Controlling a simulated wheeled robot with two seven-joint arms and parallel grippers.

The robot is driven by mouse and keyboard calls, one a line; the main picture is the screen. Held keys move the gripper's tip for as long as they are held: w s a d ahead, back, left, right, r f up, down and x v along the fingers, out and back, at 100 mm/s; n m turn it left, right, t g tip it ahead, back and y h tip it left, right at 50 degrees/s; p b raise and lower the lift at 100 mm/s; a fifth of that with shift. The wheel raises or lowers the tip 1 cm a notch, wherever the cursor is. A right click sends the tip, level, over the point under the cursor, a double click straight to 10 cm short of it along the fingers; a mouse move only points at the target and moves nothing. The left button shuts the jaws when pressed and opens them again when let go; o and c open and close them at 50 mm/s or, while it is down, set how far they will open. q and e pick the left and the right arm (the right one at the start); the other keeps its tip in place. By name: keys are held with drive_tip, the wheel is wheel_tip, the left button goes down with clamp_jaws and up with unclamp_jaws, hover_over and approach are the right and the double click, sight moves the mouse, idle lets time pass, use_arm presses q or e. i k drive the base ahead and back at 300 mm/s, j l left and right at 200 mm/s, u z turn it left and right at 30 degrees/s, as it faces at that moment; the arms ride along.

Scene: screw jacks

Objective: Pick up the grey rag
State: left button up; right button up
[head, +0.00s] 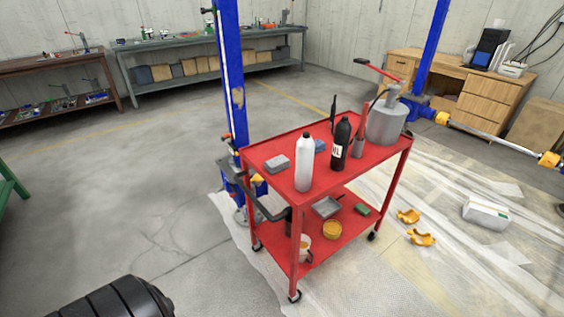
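A small grey folded cloth (277,164), which looks like the grey rag, lies flat on the top shelf of the red cart (272,149), near its left end. A small blue folded item (320,146) lies farther back on the same shelf, partly hidden by the bottles.
A white bottle (303,163) and a black bottle (341,144) stand right of the cloth. A grey canister (386,122) stands at the cart's far end. A blue post (231,75) rises behind the cart. Floor left is clear.

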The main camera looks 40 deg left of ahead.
sight(274, 166)
drive_tip(key=u, duration=1.25)
